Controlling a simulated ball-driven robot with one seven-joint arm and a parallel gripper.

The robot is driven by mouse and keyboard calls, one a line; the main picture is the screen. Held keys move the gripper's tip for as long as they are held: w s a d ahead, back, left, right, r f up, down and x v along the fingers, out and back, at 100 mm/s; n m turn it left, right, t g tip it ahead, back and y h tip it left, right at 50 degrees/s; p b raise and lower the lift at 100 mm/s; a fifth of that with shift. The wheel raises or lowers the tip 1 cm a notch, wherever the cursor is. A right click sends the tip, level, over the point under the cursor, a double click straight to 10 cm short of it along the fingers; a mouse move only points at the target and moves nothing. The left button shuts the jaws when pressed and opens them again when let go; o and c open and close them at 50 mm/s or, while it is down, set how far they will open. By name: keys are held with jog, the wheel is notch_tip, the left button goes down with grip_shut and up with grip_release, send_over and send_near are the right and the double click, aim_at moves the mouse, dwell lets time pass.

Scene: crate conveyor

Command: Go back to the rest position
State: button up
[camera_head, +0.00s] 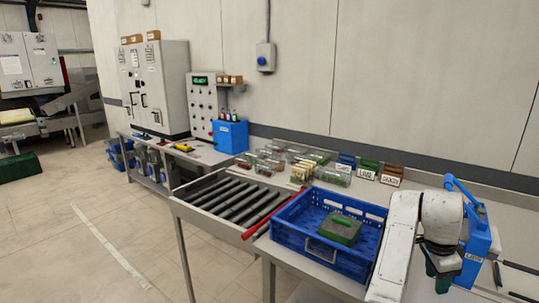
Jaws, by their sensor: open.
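My gripper (441,272) hangs at the lower right, at the end of my white arm, pointing down. It is small and partly hidden by my wrist; its jaws are open, and I see nothing held in it. It appears to the right of a blue crate (290,240), apart from it in the picture. A green-topped box (340,229) lies inside the crate.
A blue labelled container (476,262) stands close behind my gripper. A roller conveyor (232,202) with a red bar (266,219) lies left of the crate. Packs and label holders (367,170) line the back. The floor at left (90,230) is clear.

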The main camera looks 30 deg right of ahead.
jog(key=s+a+f+n+y, duration=0.1)
jog(key=s+a+f+n, duration=0.3)
jog(key=a+f+n, duration=0.2)
jog(key=s+a+f+n+t, duration=0.1)
jog(key=s+a+f+n, duration=0.4)
jog(key=a+n, duration=0.5)
jog(key=s+a+f+n+y, duration=0.1)
jog(key=s+a+f+n, duration=0.3)
jog(key=a, duration=1.2)
notch_tip(320, 180, down, 3)
jog(key=n, duration=0.4)
jog(key=shift+s+f+t+y, duration=0.15)
jog(key=shift+t+y, duration=0.15)
jog(key=shift+t, duration=0.1)
jog(key=shift+a, duration=0.1)
